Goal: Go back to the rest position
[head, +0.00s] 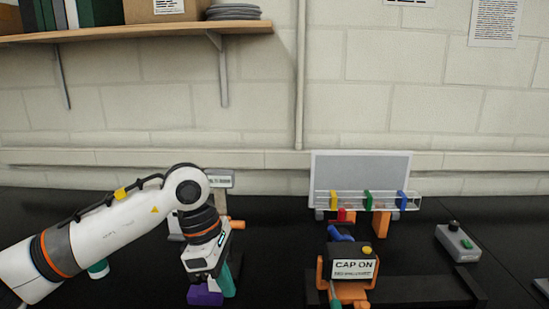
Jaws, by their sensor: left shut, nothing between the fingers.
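My left arm comes in from the left, and its gripper (207,276) points down over the black bench, left of the middle. It is shut and holds nothing. A purple block (205,296) and a teal piece (227,282) show right at the gripper's lower end; I cannot tell whether they touch it. The fingertips are hard to make out. My right gripper is not in view.
An orange fixture (348,290) with a "CAP ON" label stands right of the gripper. Behind it is a clear rack (385,201) with coloured pieces. A grey button box (457,243) sits at right. A wooden shelf (130,31) hangs at upper left.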

